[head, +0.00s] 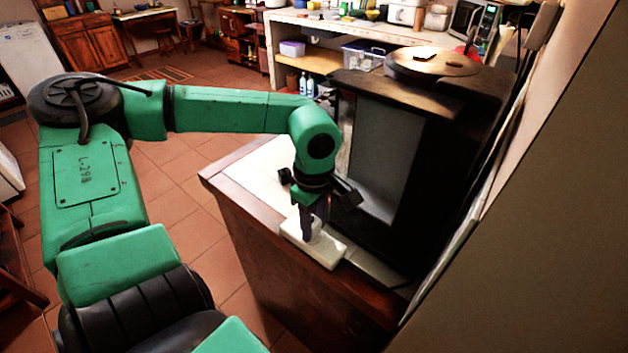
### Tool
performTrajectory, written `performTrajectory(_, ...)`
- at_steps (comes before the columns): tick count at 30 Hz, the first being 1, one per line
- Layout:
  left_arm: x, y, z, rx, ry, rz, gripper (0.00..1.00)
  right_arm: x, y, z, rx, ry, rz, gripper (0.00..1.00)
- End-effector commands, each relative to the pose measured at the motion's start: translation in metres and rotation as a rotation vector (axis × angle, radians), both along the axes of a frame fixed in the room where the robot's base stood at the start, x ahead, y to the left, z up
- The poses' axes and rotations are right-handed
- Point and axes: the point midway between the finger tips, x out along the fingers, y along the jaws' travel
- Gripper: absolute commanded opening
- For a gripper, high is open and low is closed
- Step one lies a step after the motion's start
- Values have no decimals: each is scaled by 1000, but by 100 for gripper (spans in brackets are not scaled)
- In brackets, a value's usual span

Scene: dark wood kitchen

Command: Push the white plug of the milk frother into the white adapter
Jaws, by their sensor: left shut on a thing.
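My left gripper (314,222) points down over the counter's near end, with its dark fingers closed around a small white piece that looks like the white plug (315,227). The fingers hide most of this piece. Directly below is a white block (328,251), which looks like the white adapter, lying flat on the counter near its front edge. The plug is at or just above the adapter; I cannot tell whether they touch or whether the plug is inside. The milk frother's body cannot be made out. My right gripper is not in view.
The tiled counter (255,172) has a wooden edge and is clear to the left of the gripper. A tall dark cabinet-like appliance (385,150) stands close on the right, beside the wall. A shelf unit with a microwave (472,22) is further back.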

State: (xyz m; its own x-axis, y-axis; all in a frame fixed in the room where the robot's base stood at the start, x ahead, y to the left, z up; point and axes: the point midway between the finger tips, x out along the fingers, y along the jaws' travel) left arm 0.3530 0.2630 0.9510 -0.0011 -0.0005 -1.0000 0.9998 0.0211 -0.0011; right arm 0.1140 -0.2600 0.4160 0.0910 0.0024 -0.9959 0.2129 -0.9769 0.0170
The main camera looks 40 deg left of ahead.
Motion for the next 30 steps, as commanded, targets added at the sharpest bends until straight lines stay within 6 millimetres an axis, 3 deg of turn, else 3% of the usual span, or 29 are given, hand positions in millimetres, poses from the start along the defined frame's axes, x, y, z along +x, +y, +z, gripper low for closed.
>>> performTrajectory(30,1,0,0,0,-2,0,0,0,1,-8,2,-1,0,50)
